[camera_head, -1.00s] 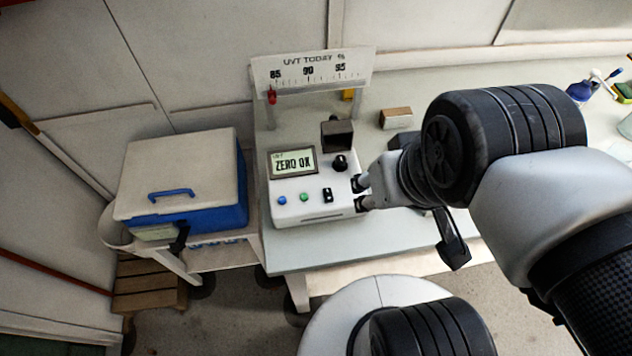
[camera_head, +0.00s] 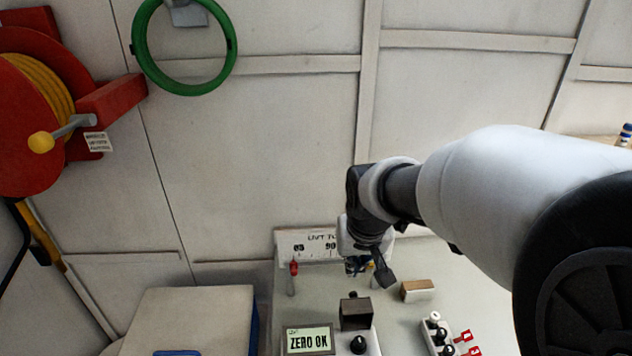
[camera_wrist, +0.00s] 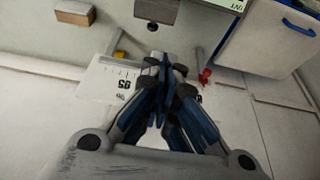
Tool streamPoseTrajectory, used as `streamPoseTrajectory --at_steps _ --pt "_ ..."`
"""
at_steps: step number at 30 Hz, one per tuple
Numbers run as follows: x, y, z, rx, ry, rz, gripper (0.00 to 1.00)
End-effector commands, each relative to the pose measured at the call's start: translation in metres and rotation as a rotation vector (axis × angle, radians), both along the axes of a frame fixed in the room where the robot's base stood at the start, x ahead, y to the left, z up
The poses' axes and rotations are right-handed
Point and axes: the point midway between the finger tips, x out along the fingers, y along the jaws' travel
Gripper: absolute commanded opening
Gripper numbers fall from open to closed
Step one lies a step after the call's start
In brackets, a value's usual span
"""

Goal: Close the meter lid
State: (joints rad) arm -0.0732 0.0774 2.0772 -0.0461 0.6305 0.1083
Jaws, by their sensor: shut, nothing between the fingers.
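The meter (camera_head: 372,342) stands at the bottom of the head view, cut off by the frame edge, with its screen (camera_head: 308,341) reading "ZERO OK". Its dark lid (camera_head: 356,314) stands up at the top of the meter, behind the black knob (camera_head: 358,344). In the wrist view the lid (camera_wrist: 157,10) shows at the top edge, beyond the fingertips. My gripper (camera_head: 357,265) is behind the lid, in front of the scale board, and apart from the lid. In the wrist view my gripper (camera_wrist: 164,62) has its blue-black fingers together, with nothing between them.
The UVT scale board (camera_head: 300,245) with a red pointer (camera_head: 294,268) stands behind the meter. A brown-and-white block (camera_head: 417,290) and a switch box with red tags (camera_head: 435,335) lie to the right. A cooler box (camera_head: 190,315) is at left.

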Motion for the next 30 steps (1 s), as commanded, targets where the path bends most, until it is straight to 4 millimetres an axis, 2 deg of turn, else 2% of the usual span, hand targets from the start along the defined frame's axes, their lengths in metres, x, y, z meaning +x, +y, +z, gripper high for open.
streamPoseTrajectory --at_steps 1,3,6,11,14,26,30 --pt "0.014 0.003 -0.009 -0.001 0.01 0.003 0.0" --pt "0.029 0.007 -0.019 0.0 0.012 0.003 0.0" --pt "0.041 0.009 -0.028 0.0 0.013 0.002 0.0" --pt "0.048 0.011 -0.04 0.0 0.014 0.002 0.0" --pt "0.052 0.01 -0.054 0.0 0.015 0.002 0.0" --pt "0.08 0.01 -0.133 0.0 0.016 0.003 0.0" --pt "0.055 0.01 -0.127 0.0 0.012 0.002 0.0"
